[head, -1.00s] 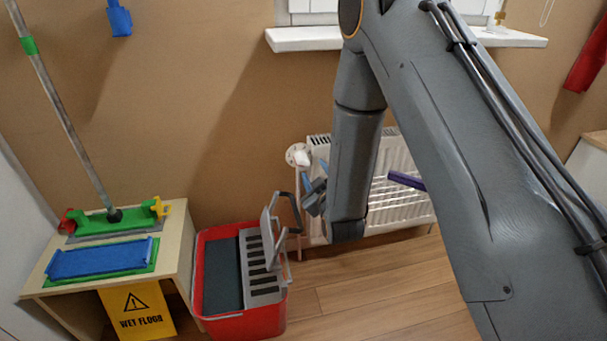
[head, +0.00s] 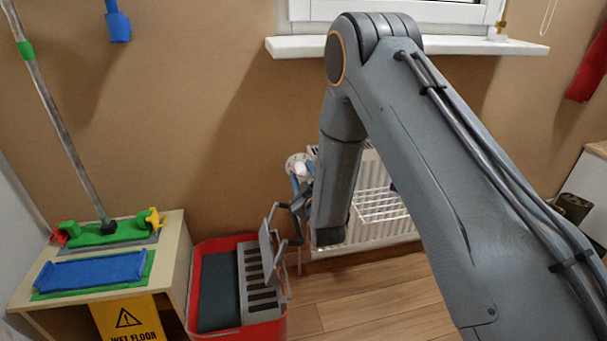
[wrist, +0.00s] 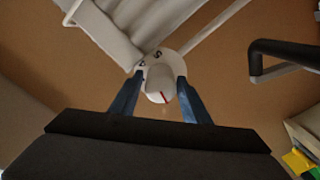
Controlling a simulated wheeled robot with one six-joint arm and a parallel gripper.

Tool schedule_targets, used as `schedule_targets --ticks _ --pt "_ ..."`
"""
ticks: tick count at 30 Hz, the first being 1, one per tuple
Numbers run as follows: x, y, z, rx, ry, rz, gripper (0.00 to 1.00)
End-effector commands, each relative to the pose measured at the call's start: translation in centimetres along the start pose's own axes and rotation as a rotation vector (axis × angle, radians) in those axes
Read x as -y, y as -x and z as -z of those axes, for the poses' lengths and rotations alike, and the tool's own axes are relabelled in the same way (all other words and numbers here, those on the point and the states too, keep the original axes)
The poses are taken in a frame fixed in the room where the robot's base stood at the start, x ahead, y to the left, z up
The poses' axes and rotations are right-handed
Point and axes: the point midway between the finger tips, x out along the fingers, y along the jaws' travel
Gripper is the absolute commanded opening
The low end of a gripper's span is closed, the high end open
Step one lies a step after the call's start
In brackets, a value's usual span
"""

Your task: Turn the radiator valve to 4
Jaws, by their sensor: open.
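The white radiator valve knob (wrist: 158,84) has a red mark on its face and sits in front of a pale round dial (wrist: 182,63) with dark characters too small to read surely. It also shows in the head view (head: 299,165) at the left end of the radiator. My gripper (wrist: 160,80) is open, with one blue finger on each side of the knob. I cannot tell whether the fingers touch it. In the head view my gripper (head: 302,180) is at the valve, partly hidden behind my arm.
The white radiator (head: 375,215) with a wire rack stands under the windowsill (head: 300,45). A red bucket (head: 250,333) with a grey wringer (head: 262,270) and raised handle stands close at left. Beyond it is a wooden stand (head: 180,262) with mop heads. Wooden floor at front is clear.

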Motion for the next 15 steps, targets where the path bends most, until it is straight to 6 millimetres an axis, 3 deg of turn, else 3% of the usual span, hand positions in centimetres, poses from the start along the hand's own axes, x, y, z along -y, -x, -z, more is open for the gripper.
schedule_targets --ticks 6,11,15 --pt "0.00 -0.02 0.00 0.000 0.000 0.000 0.41" --pt "-0.01 -0.01 0.00 0.000 0.000 0.000 0.14" --pt "-0.03 0.00 -0.01 0.000 -0.003 0.000 0.12"
